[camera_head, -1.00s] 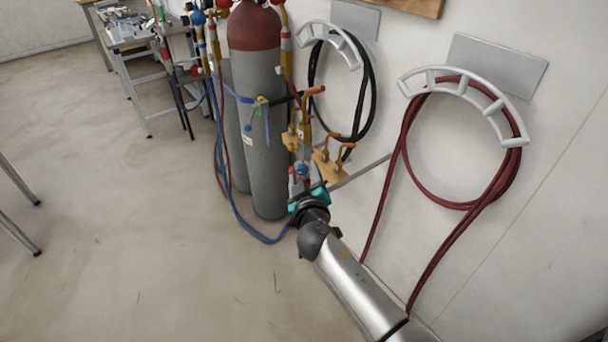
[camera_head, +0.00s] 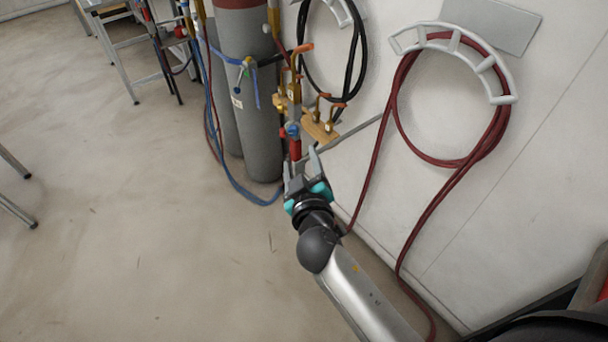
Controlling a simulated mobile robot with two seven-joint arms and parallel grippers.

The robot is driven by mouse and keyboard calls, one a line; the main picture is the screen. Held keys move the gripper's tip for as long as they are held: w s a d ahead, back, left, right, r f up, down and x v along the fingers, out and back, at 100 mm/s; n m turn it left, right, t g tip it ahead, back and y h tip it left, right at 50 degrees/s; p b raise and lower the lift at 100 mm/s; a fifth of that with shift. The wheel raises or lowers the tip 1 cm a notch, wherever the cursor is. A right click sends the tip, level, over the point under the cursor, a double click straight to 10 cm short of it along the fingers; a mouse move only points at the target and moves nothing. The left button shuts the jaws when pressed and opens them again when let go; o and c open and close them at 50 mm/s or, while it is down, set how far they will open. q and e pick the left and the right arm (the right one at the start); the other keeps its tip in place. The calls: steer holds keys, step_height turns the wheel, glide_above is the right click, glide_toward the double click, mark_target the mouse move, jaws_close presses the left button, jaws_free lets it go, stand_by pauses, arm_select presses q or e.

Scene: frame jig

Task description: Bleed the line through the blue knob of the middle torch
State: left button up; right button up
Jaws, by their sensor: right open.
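Torches with brass parts hang at a wooden wall bracket (camera_head: 320,130) right of the grey cylinders. A blue knob (camera_head: 292,131) sits on the lower part of one torch, above its red section (camera_head: 295,150). Which torch is the middle one is hard to tell, as they overlap. My right gripper (camera_head: 301,158) is open, pointing up toward this torch from below. Its fingers are just below the blue knob, and nothing is seen held. Whether a finger touches the torch's lower end cannot be told. My left gripper is not in view.
A grey cylinder (camera_head: 262,110) with a blue strap stands left of the torches. Blue hose (camera_head: 240,188) loops down beside it. A black hose coil (camera_head: 355,65) and a red hose coil (camera_head: 400,130) hang on the wall.

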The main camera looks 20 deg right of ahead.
steer(key=shift+v, duration=2.4)
steer(key=s+f+g+y, duration=0.1)
steer(key=s+f+g, duration=0.4)
steer(key=f, duration=1)
steer(key=s+f+g+y, duration=0.25)
steer(key=s+f, duration=0.45)
steer(key=f, duration=0.7)
steer(key=s+d+f+g, duration=0.1)
steer(key=s+f+g, duration=0.1)
steer(key=s+f, duration=0.3)
steer(key=s+d+f+m+g, duration=0.1)
steer(key=s+f, duration=0.4)
steer(key=s, duration=0.7)
steer(key=s+d+f+m+g, duration=0.1)
steer(key=s+d+f+g, duration=0.2)
steer(key=s, duration=0.6)
step_height(320, 180, down, 2)
steer(key=shift+f+g, duration=0.1)
steer(key=shift+g, duration=0.55)
steer(key=shift+d+h, duration=0.1)
steer(key=shift+h, duration=0.15)
